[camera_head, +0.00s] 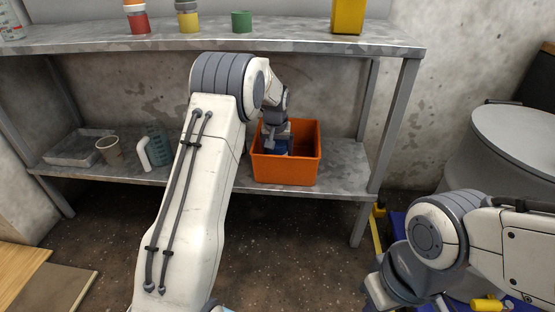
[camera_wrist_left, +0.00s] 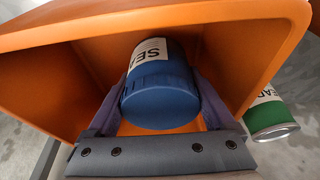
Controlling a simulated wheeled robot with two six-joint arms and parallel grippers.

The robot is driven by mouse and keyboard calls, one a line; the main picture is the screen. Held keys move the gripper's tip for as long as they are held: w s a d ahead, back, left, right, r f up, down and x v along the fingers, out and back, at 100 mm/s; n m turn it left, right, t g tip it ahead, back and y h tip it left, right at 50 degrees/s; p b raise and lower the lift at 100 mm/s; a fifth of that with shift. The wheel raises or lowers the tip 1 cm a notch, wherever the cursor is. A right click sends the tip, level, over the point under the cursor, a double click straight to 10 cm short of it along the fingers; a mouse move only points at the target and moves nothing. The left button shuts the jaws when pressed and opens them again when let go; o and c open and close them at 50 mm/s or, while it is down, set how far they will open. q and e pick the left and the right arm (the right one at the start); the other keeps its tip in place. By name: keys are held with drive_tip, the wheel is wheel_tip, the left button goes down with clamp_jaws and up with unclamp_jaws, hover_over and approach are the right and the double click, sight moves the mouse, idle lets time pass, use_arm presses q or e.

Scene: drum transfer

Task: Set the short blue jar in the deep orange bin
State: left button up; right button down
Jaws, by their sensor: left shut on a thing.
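The short blue jar (camera_wrist_left: 160,92) with a white label is between the fingers of my left gripper (camera_wrist_left: 158,105), which is shut on it. In the head view the jar (camera_head: 278,147) shows as a small blue patch inside the deep orange bin (camera_head: 288,172). The bin stands on the lower shelf, and its orange walls (camera_wrist_left: 75,80) surround the jar in the left wrist view. Whether the jar touches the bin's floor cannot be told. My left gripper (camera_head: 277,140) reaches down into the bin. My right arm is at the lower right, and its fingers cannot be made out.
The upper shelf (camera_head: 120,43) above the bin holds a red jar (camera_head: 137,20), a yellow jar (camera_head: 187,20), a green jar (camera_head: 241,21) and a yellow container (camera_head: 348,16). A tray (camera_head: 70,158), a cup (camera_head: 110,150) and a teal jug (camera_head: 157,146) stand left on the lower shelf.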

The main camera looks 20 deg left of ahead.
sight(277, 144)
use_arm(q)
wheel_tip(277, 144, down, 3)
drive_tip(key=shift+r+b, duration=0.1)
drive_tip(key=shift+b, duration=0.85)
drive_tip(key=o, duration=1.4)
drive_tip(key=p+v, duration=0.5)
drive_tip(key=v, duration=0.2)
drive_tip(key=shift+r, duration=0.35)
